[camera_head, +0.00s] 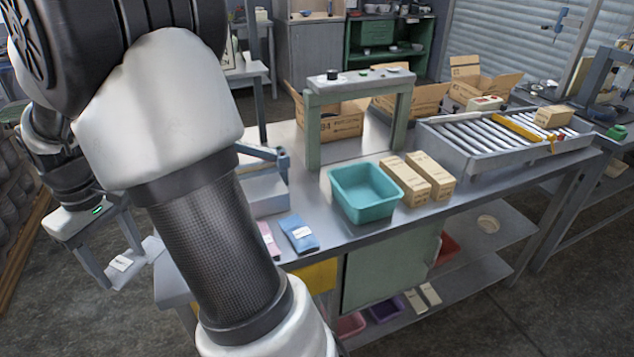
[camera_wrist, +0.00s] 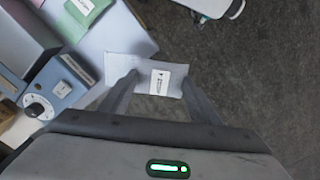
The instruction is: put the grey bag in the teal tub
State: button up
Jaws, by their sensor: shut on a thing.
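The grey bag (camera_head: 131,263), pale with a white label, is at the far left of the head view, off the left end of the workbench and above the floor. My gripper (camera_head: 122,266) is shut on it. The wrist view shows the bag (camera_wrist: 143,72) between the two fingers of my gripper (camera_wrist: 157,84), with the floor beyond. The teal tub (camera_head: 365,211) stands on the workbench in the middle of the head view, well to the right of my gripper. The part of its inside that shows looks empty.
Two cardboard boxes (camera_head: 405,180) stand right beside the tub. Blue (camera_head: 299,234) and pink (camera_head: 268,240) packets lie to its left. A grey-green frame (camera_head: 314,125) stands behind it. A blue-grey device with a dial (camera_wrist: 52,95) is left of my gripper. My arm hides the bench's left part.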

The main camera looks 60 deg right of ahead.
aim_at(363, 202)
jog(key=k+l+z, duration=0.25)
jog(key=k+l, duration=0.15)
jog(key=l, duration=0.2)
jog(key=k+l+z, duration=0.15)
jog(key=l, duration=0.2)
jog(key=k+l+z, duration=0.15)
jog(key=l, duration=0.2)
jog(key=i+l, duration=0.2)
jog(key=i, duration=0.15)
